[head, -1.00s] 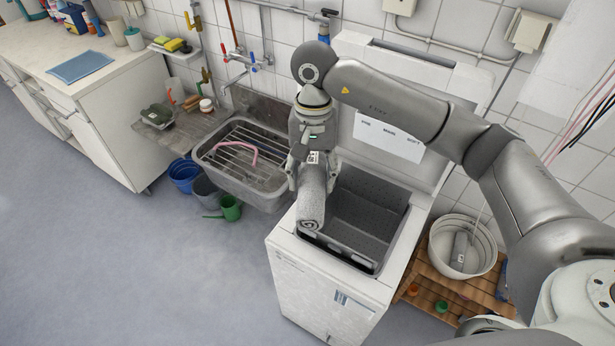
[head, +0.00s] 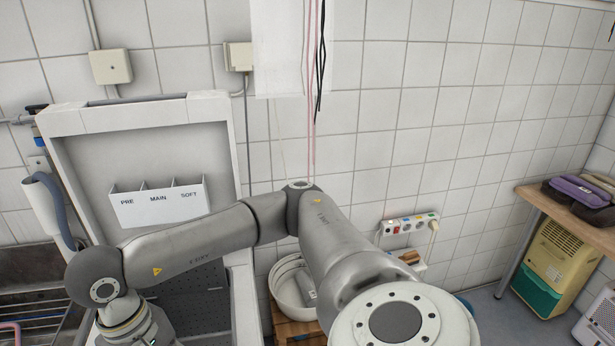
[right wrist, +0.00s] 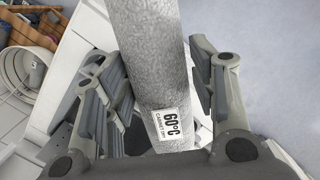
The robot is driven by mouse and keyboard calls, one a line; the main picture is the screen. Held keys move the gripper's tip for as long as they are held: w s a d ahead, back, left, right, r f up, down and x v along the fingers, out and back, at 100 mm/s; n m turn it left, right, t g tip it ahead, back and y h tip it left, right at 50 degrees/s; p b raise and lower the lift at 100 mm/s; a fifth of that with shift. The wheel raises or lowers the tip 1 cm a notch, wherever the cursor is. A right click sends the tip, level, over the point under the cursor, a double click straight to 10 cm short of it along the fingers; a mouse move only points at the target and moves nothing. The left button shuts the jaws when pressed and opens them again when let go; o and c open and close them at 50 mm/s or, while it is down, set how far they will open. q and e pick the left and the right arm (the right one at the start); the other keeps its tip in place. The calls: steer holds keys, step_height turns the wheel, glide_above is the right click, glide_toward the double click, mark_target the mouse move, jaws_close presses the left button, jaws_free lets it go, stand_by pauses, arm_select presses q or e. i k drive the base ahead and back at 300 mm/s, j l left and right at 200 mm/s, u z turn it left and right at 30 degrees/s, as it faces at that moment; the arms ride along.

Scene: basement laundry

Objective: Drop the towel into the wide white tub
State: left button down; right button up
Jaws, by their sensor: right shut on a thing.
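My right gripper (right wrist: 155,95) is shut on a grey speckled rolled towel (right wrist: 148,40) with a white "60°C" label. The towel passes between both fingers in the right wrist view. Gripper and towel are out of the head view, below its lower left edge. The wide white tub (head: 284,292) stands to the right of the washer in the head view, partly hidden by my right arm, with a grey labelled thing (head: 305,284) inside. It also shows at the upper left of the right wrist view (right wrist: 14,75), apart from the towel. My left gripper is not in view.
The tub stands on a wooden slatted stand (head: 290,329). The open washer lid (head: 110,165) rises left of it. Cables (head: 312,130) hang above the tub by the wall. A power strip (head: 408,224) is to the right, with a wooden bench (head: 575,222) farther right.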

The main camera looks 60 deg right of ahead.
mark_target(302, 295)
steer(key=k+l+z, duration=0.1)
steer(key=l, duration=0.4)
steer(key=k+l+z, duration=0.1)
steer(key=l, duration=0.4)
steer(key=k+l+z, duration=0.1)
steer(key=l, duration=0.45)
steer(key=i+l+z, duration=0.1)
steer(key=l, duration=0.25)
steer(key=i+l+z, duration=0.1)
steer(key=i+l, duration=0.35)
steer(key=l, duration=0.15)
steer(key=l+z, duration=0.05)
